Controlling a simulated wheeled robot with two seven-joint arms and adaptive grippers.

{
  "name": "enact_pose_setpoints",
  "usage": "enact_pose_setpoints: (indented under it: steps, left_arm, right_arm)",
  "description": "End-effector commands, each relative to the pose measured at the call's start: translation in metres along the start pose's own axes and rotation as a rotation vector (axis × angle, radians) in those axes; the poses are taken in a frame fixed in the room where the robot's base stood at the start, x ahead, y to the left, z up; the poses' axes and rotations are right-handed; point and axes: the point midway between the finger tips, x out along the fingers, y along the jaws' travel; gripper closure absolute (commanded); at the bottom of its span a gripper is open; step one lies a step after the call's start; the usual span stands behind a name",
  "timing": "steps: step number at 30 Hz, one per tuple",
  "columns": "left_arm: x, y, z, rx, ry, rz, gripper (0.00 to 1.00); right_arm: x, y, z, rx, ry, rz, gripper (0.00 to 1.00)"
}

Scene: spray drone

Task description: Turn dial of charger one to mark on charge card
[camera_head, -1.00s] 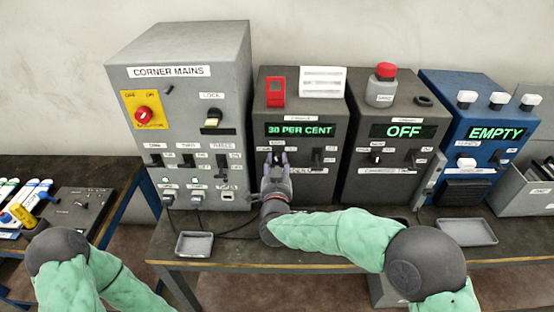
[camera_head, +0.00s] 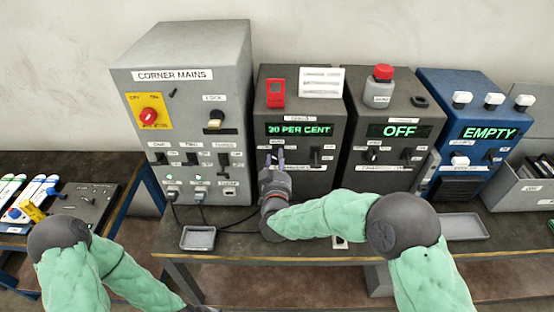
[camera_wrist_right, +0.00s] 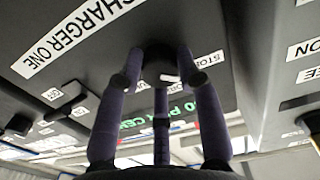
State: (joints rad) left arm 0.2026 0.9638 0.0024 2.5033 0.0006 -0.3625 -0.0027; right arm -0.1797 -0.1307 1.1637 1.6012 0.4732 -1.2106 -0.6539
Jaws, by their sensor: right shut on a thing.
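Charger one (camera_head: 338,160) is a dark grey box in the middle of the head view, with a green display (camera_head: 300,129) reading 30 PER CENT. A white card with fine lines (camera_head: 322,81) stands on its top; its print is too small to read. My right gripper (camera_head: 274,156) is at the lower left of the charger's front. In the right wrist view, my right gripper (camera_wrist_right: 160,80) has its fingers closed around a dark dial (camera_wrist_right: 160,62) near the CHARGER ONE label (camera_wrist_right: 75,40). The dial's pointer and scale are mostly hidden. My left gripper is out of view.
The grey corner mains box (camera_head: 190,110) stands close on the left. A second dark charger (camera_head: 395,150) reading OFF and a blue box (camera_head: 490,132) reading EMPTY stand on the right. A small tray (camera_head: 198,238) and cables lie in front on the bench.

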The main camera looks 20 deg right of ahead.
Motion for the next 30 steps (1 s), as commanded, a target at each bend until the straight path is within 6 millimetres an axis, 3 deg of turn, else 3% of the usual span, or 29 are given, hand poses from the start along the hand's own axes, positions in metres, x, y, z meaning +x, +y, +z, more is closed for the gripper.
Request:
enact_pose_setpoints:
  steps: [13, 14, 16, 26, 30]
  left_arm:
    - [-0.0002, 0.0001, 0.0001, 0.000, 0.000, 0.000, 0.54]
    - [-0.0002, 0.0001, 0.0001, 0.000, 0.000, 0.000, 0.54]
    - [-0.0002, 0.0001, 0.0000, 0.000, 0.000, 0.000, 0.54]
    - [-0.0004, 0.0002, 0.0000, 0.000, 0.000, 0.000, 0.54]
    - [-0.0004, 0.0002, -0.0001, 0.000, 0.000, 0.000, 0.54]
  right_arm:
    - [-0.0021, -0.0011, 0.0063, -0.015, -0.012, -0.004, 0.97]
    - [-0.0021, -0.0011, 0.0063, -0.015, -0.012, -0.004, 0.59]
    - [-0.0019, -0.0010, 0.0059, -0.014, -0.012, -0.004, 0.41]
    - [-0.0014, -0.0004, 0.0024, -0.011, -0.005, -0.001, 0.41]
    - [-0.0102, -0.0005, 0.0015, -0.011, -0.004, -0.002, 0.41]
